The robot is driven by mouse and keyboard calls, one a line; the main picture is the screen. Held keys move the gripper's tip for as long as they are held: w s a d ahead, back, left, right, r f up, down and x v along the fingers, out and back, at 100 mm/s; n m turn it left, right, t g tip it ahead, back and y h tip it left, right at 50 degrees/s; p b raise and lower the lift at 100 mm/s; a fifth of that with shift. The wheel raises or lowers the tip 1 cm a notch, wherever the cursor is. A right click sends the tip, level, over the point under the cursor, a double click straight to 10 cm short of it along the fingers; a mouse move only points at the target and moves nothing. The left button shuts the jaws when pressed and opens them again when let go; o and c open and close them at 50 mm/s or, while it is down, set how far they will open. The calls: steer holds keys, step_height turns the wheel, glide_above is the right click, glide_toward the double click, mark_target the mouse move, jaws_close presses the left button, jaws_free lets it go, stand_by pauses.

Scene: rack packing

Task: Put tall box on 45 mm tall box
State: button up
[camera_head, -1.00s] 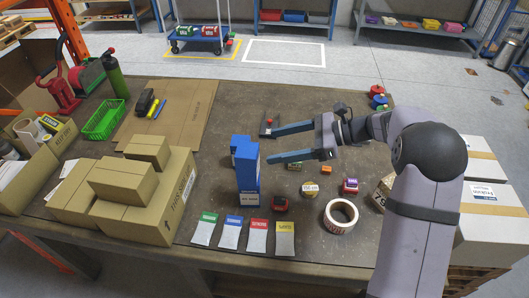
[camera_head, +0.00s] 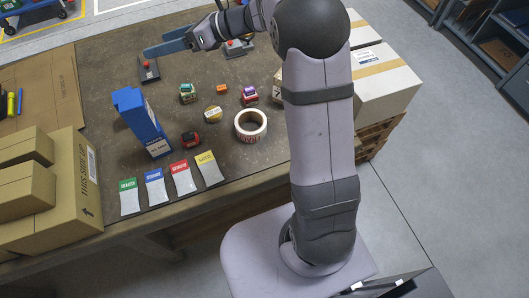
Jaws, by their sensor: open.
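A tall blue box (camera_head: 143,122) stands upright on the brown table, left of the small items, with a white label low on its front. Another blue piece shows at its upper left; I cannot tell whether it is a separate box behind. I cannot tell which is the 45 mm tall box. My gripper (camera_head: 156,45) is open and empty at the upper left, its blue-grey fingers pointing left. In the picture it is above and right of the blue box, apart from it.
Four colour-topped cards, among them a yellow one (camera_head: 208,167), lie along the front edge. A white tape roll (camera_head: 238,127), a red-black item (camera_head: 191,139) and several small items lie to the right. Brown cartons (camera_head: 60,185) stand left; white cartons (camera_head: 385,78) stand right.

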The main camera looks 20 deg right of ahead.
steer(key=w+d+m+t+h, duration=0.4)
steer(key=d+m+t+h, duration=0.4)
steer(key=m, duration=0.8)
steer(key=s+d+f+m+g+h, duration=0.5)
steer(key=s+d+f+m, duration=0.4)
steer(key=m, duration=0.6)
steer(key=s+f+m+g, duration=0.2)
steer(key=s+m+g, duration=0.1)
steer(key=s, duration=0.6)
steer(key=s+a+f+m+g, duration=0.1)
steer(key=s+f+m+g, duration=0.2)
steer(key=s+m, duration=0.3)
steer(key=s+a+f+m+g, duration=0.1)
steer(key=s+m, duration=0.4)
steer(key=s, duration=0.7)
steer(key=shift+s+a+f+g, duration=0.15)
steer(key=shift+a+f+g, duration=0.05)
steer(key=shift+f+g, duration=0.8)
